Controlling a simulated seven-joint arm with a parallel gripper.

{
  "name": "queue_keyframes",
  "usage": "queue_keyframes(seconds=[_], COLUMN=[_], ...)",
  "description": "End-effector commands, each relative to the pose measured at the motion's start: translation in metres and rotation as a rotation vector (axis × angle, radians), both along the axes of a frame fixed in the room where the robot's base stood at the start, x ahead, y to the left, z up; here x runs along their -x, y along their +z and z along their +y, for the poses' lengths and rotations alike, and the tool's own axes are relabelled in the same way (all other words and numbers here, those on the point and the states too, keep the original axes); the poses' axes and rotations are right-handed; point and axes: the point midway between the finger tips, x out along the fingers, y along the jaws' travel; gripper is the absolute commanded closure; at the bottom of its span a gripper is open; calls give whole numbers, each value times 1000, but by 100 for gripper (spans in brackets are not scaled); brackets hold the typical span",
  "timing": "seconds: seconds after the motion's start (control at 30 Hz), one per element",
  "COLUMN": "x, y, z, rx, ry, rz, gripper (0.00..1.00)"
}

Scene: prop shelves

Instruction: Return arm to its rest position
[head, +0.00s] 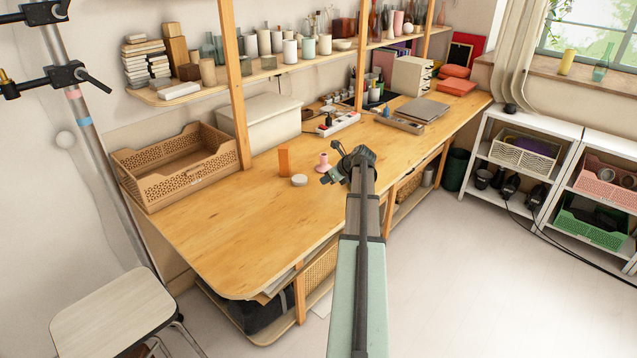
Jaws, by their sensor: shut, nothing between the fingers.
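My gripper (332,177) is at the far end of my arm, at the front edge of the wooden desk (230,235). It is shut and holds nothing. My arm reaches up from the bottom middle of the head view, over the floor in front of the desk. Close to the left of my gripper, a pink flared piece (323,162) stands on the desk. A round pale disc (299,180) lies to its left, and an orange block (284,161) stands upright behind the disc. The view is too small to show the fingertips clearly.
A brown perforated crate (181,189) and a pale lidded box (262,108) stand at the back left. A shelf of vases is above. Metal stand (99,135) and stool (112,310) are at left. White shelving (476,146) is at right. The floor (460,270) is clear.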

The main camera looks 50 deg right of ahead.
Motion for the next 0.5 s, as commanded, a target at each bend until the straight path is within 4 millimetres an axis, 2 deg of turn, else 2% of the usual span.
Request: queue_keyframes(seconds=[0.03,0.2,0.5], x=[8,24,35], y=[7,24,35], z=[0,-1,-1], rx=[1,1,-1], ry=[-1,-1,-1], rz=[-1,0,0], gripper=[100,100,100])
